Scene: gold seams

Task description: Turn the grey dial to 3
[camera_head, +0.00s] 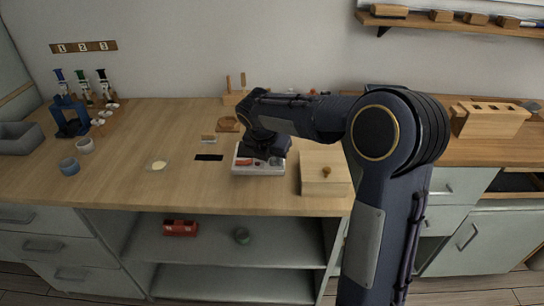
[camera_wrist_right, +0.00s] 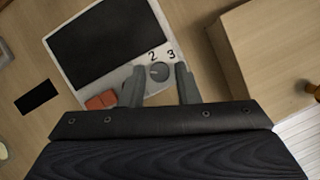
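A pale panel (camera_head: 258,173) lies on the wooden worktop, mostly under my right gripper in the head view. In the right wrist view the panel (camera_wrist_right: 64,42) carries a black rectangle (camera_wrist_right: 105,42), orange-red buttons (camera_wrist_right: 101,101) and a round grey dial (camera_wrist_right: 159,71). The numbers 2 and 3 show beside the dial; its pointer is too small to read surely. My right gripper (camera_wrist_right: 160,84) is open, with one finger on each side of the dial as seen from the wrist. I cannot tell whether the fingers touch it. My left gripper is not in view.
A wooden box (camera_head: 322,180) with a knob stands close to the right of the panel. A black flat piece (camera_head: 209,157) and a small pale dish (camera_head: 158,166) lie to the left.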

